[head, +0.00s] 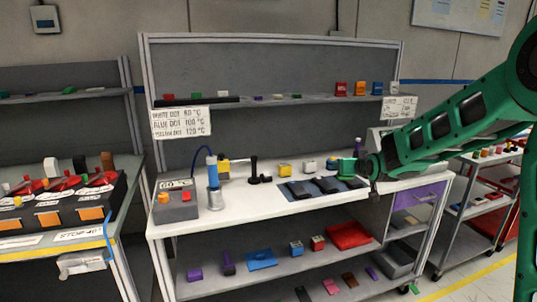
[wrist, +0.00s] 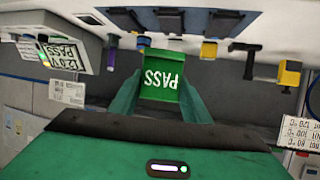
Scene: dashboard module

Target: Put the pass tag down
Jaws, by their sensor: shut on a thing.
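The pass tag (wrist: 160,75) is a green block with white PASS lettering, upside down in the wrist view. My gripper (wrist: 158,90) is shut on it, with a green finger on each side. In the head view my gripper (head: 356,166) is over the right part of the white workbench (head: 235,200), near several dark modules. The tag is small there and hard to tell from the green fingers. I cannot tell whether the tag touches anything below it.
Dark flat modules (head: 325,184) lie on the bench below and left of my gripper. A display unit (wrist: 75,52) reads 12.0 V PASS. A yellow block (head: 285,169) and a soldering station (head: 176,203) stand further left. The bench's front middle is clear.

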